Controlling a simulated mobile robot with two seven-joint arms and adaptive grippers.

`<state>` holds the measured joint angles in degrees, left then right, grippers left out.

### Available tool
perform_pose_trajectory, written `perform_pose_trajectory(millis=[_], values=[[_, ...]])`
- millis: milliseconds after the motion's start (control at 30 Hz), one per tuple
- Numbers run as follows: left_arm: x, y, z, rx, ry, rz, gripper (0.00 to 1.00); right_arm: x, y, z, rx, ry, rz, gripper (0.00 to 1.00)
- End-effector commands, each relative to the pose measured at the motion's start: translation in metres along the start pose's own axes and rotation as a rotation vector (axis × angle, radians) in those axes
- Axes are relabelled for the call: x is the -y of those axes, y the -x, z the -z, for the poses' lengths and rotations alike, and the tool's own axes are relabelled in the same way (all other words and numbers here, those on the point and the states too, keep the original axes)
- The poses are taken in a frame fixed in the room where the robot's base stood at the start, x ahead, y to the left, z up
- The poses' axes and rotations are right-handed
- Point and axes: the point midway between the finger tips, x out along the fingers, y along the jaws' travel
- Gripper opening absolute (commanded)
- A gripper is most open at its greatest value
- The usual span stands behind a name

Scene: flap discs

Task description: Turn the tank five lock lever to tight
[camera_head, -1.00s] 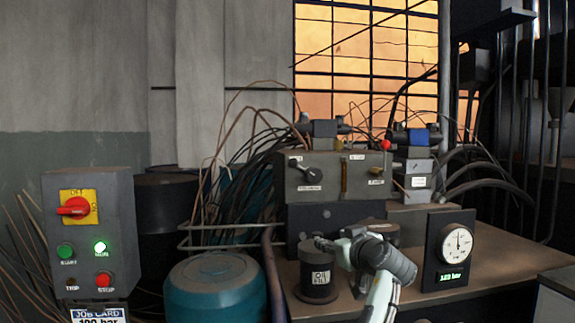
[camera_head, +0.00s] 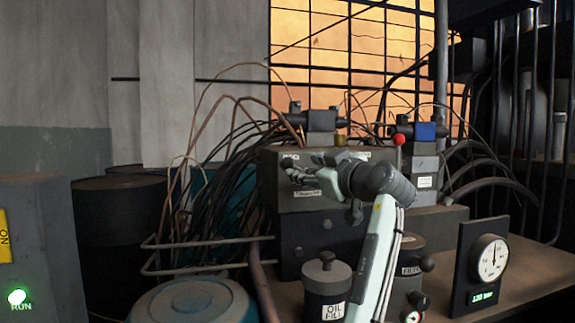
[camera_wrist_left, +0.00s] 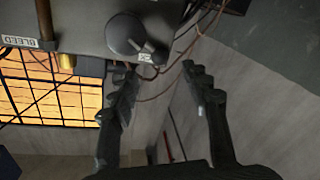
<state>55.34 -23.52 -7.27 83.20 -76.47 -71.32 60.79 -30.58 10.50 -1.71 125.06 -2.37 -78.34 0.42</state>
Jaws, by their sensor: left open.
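The dark lock lever (camera_wrist_left: 126,35) has a round hub and a short arm ending in a small tagged tip, on the face of the grey valve block (camera_wrist_left: 85,15). In the head view the block (camera_head: 345,190) stands on the bench, and my left gripper (camera_head: 302,168) is in front of its upper left, largely hiding the lever. In the left wrist view my left gripper (camera_wrist_left: 160,75) has its two fingers wide apart and empty. The lever tip lies just beyond the gap between them. I see no contact. The label under the lever is too small to read. My right gripper is out of view.
A red-knobbed lever (camera_head: 398,140) rises at the block's right. Oil pots (camera_head: 326,278) stand in front, with a pressure gauge (camera_head: 490,258) to the right. A teal drum (camera_head: 195,300) and pipe rails (camera_head: 210,245) are at left. Cables crowd the left of the block.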

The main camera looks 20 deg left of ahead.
Motion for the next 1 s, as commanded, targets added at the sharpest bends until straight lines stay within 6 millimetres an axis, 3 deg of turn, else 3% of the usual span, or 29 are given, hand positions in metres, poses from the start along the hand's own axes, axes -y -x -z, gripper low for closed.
perform_pose_trajectory(millis=[400,800,1000], values=[[-0.001,-0.061,0.001,0.0,-0.001,0.001,0.47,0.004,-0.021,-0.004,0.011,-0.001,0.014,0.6],[0.0,-0.073,0.0,0.001,0.0,0.0,0.47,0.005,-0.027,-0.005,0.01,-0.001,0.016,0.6],[0.0,-0.073,0.0,0.001,-0.001,0.0,0.25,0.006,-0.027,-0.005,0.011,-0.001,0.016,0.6]])
